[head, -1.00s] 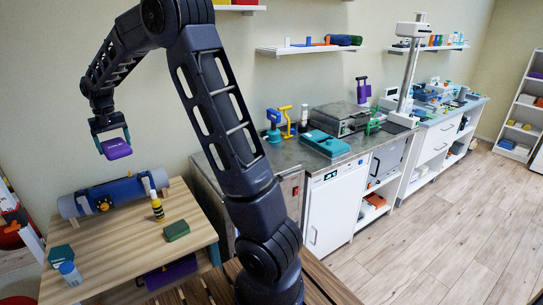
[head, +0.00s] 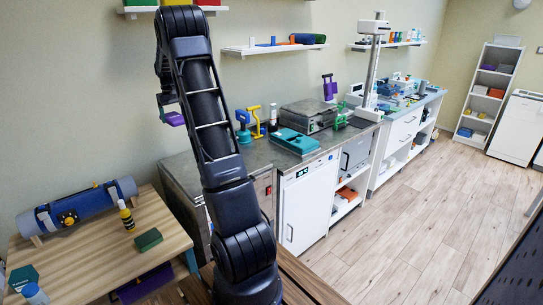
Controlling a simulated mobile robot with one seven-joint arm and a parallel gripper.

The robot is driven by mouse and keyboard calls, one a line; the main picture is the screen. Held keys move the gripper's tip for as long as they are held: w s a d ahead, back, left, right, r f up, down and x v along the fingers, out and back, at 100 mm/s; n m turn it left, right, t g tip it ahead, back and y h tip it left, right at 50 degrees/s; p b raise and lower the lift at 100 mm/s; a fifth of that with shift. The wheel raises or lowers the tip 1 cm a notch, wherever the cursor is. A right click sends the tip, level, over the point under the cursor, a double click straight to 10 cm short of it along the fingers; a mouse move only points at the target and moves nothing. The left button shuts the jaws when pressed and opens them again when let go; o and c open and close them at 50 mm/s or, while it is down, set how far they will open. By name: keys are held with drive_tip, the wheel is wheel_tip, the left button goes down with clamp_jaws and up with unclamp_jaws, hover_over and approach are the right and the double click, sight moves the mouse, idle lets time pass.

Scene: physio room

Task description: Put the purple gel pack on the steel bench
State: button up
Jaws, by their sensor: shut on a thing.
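The purple gel pack (head: 174,118) hangs in my gripper (head: 170,110), which is shut on it. My own arm hides part of the gripper and perhaps part of the pack. The pack is in the air, apart from any surface, between the wooden table and the steel bench in the picture. The steel bench (head: 258,154) runs along the wall right of my arm. Its near-left part is partly covered by my arm.
On the bench stand a teal case (head: 296,141), a grey steel device (head: 308,115), a blue bottle (head: 242,127) and a yellow clamp (head: 256,122). A wooden table (head: 95,255) with a blue roll (head: 80,207) is at left. Some bench top left of the teal case looks bare.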

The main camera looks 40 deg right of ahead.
drive_tip(key=s+d, duration=0.2)
drive_tip(key=d, duration=0.9)
drive_tip(key=s+d, duration=0.2)
drive_tip(key=d, duration=1)
hover_over(269, 152)
drive_tip(key=shift+m, duration=0.4)
drive_tip(key=f, duration=2)
drive_tip(key=shift+s+a+f, duration=0.1)
drive_tip(key=shift+a+f, duration=0.1)
drive_tip(key=shift+f, duration=2.45)
drive_tip(key=shift+f, duration=0.15)
drive_tip(key=o, duration=1.1)
drive_tip(key=shift+o, duration=0.2)
